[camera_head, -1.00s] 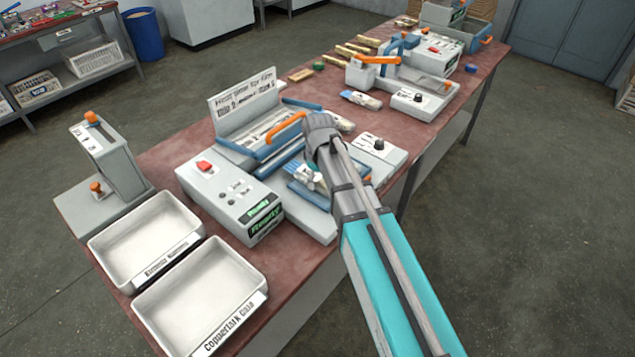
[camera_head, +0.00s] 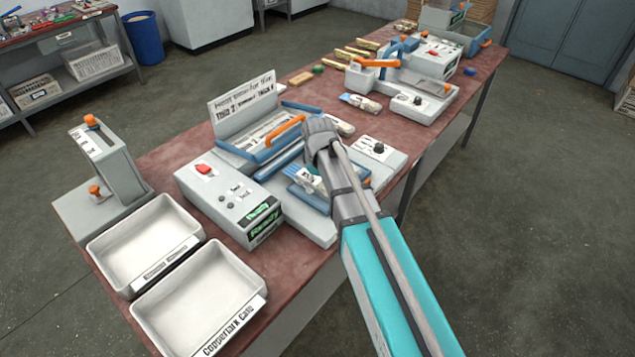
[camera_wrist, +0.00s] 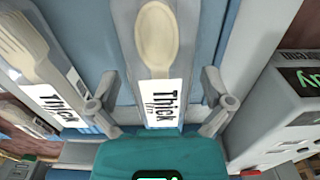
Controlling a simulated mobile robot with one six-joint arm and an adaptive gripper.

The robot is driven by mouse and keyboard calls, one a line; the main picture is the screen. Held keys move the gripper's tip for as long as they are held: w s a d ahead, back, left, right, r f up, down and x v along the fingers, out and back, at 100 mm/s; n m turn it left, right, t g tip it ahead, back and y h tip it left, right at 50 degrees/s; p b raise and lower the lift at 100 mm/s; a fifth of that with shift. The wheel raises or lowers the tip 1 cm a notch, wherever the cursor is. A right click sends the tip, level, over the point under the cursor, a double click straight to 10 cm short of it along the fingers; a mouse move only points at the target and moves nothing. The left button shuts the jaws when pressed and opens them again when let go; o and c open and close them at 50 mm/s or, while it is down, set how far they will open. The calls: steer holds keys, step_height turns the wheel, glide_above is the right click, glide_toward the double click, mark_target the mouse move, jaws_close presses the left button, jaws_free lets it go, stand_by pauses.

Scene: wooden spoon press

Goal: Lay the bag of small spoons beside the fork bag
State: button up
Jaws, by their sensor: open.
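In the wrist view, a pale wooden spoon (camera_wrist: 158,35) lies with a white label reading "Thick" (camera_wrist: 163,103), and this appears to be the spoon bag. My gripper (camera_wrist: 160,112) is open, with one finger on each side of the label; I cannot tell whether either finger touches it. A wooden fork (camera_wrist: 22,40) with its own "Thick" label lies to the left, likely the fork bag. In the head view, my wrist and arm partly cover the front of the near press, and the fingertips are hard to make out there.
The near press has a grey control box (camera_head: 230,200) with a green display and an orange handle (camera_head: 285,131). Two white trays stand at the near end, one labelled "Coppertark Cafe" (camera_head: 245,322). Another filled bag (camera_head: 360,103) lies farther along, before a second press (camera_head: 435,95).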

mark_target(318, 181)
steer(key=shift+r, duration=0.15)
step_height(318, 181, up, 12)
steer(key=p, duration=1.2)
stand_by(0.9)
steer(key=s+d+m, duration=0.5)
steer(key=s+d, duration=0.1)
steer(key=d, duration=0.3)
steer(key=s+d+m, duration=0.5)
steer(key=s+d, duration=0.2)
steer(key=d, duration=0.3)
steer(key=shift+s, duration=0.15)
